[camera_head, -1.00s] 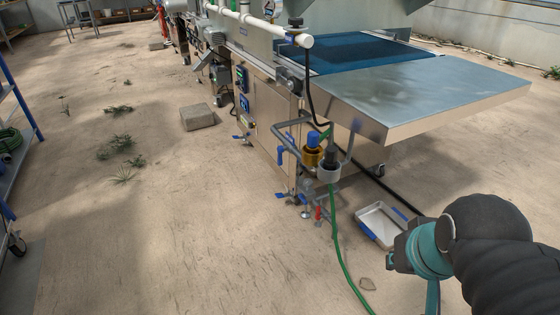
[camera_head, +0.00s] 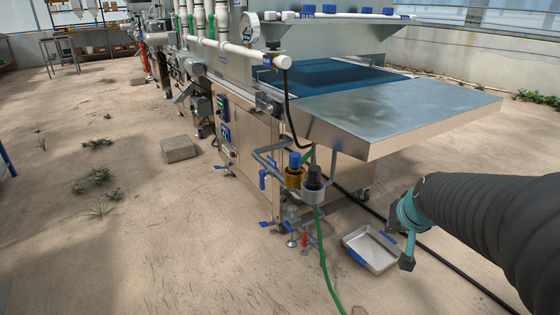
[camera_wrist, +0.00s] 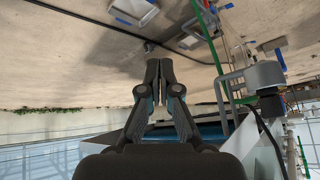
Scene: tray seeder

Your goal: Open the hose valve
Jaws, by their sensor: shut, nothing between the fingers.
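The green hose (camera_head: 323,262) hangs from beneath a grey-and-black filter bowl (camera_head: 313,184) at the near corner of the machine and runs down to the floor. Beside it are a brass fitting with a blue cap (camera_head: 295,170) and a blue valve handle (camera_head: 262,180) on the pipework. Lower down, a small red handle (camera_head: 304,238) shows near the floor. Which of these is the hose valve I cannot tell. My gripper (camera_wrist: 158,68) is shut and empty in the wrist view, touching none of them.
A shallow metal tray (camera_head: 371,250) lies on the floor between my arm and the fittings. The machine's flat metal table (camera_head: 390,112) overhangs above. A black cable (camera_head: 455,270) crosses the floor. A stone block (camera_head: 179,149) lies farther left; the floor at left is mostly open.

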